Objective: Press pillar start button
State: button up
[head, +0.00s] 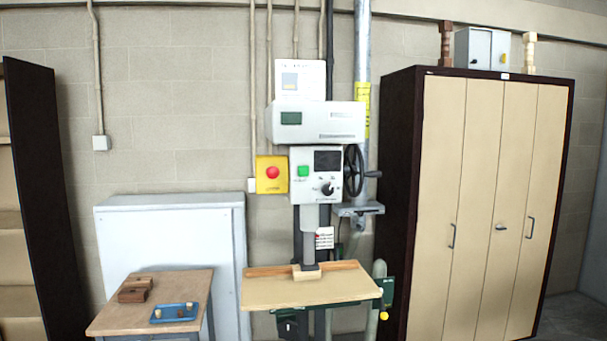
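A machine on a pillar, like a drill press, stands against the wall in the middle of the head view. Its light grey control panel (318,176) carries a green button (303,171) at the upper left. Beside the button are a dark display (327,161) and a black knob (327,189). A red round button (272,172) sits on a yellow box (265,187) just left of the panel. No label can be read at this size. My gripper is not in view.
The machine's wooden table (310,292) juts out below the panel. A small table (130,322) with wooden blocks (136,288) and a blue tray (175,314) stands to its left. A black handwheel (354,171) sticks out at the panel's right. A tall cabinet (490,180) stands right.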

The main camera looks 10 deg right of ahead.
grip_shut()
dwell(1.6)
